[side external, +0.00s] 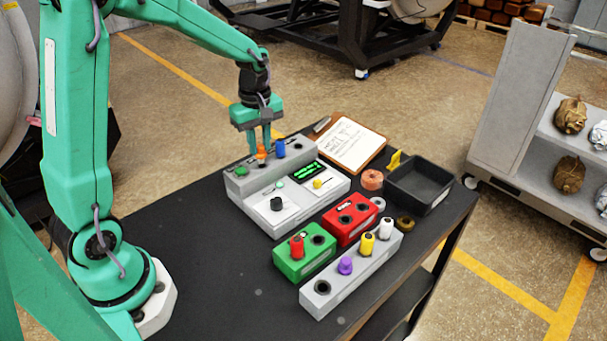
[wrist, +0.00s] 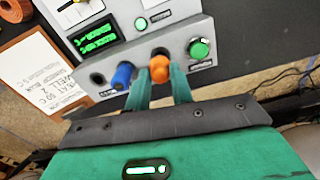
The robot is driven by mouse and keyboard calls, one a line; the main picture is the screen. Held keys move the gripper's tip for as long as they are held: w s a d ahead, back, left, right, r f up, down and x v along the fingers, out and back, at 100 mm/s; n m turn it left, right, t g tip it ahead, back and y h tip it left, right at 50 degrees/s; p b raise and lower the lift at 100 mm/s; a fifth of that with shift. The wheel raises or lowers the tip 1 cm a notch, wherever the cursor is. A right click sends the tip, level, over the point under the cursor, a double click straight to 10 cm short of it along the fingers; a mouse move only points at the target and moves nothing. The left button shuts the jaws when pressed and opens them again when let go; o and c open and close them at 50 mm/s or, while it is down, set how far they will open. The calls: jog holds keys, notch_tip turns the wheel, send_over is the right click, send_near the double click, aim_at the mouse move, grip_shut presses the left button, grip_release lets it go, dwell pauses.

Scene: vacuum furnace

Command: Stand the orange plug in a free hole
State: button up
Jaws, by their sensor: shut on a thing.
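The orange plug (side external: 261,153) is upright at the raised back step of the grey console (side external: 246,186), between a green button and a blue plug (side external: 280,149). My gripper (side external: 261,146) points down over it, shut on it; the wrist view shows the orange plug (wrist: 160,68) between the fingers. Whether its lower end sits in a hole cannot be told. An empty hole (wrist: 97,79) shows beyond the blue plug. The red block (side external: 345,230) has two empty holes. The green block (side external: 296,262) has a red plug and an empty hole. The grey strip (side external: 335,292) has one empty hole.
The strip also holds purple (side external: 345,265), yellow (side external: 367,243) and white (side external: 386,228) plugs. A black tray (side external: 420,186), a clipboard (side external: 347,143) and rings lie at the back and right. The console has a black knob (side external: 276,204). The table's left front is clear.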

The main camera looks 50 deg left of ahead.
jog(key=shift+f, duration=1.35)
dwell(1.8)
jog(key=o, duration=1.4)
jog(key=shift+o, duration=0.2)
jog(key=shift+r, duration=0.15)
jog(key=shift+r, duration=2.35)
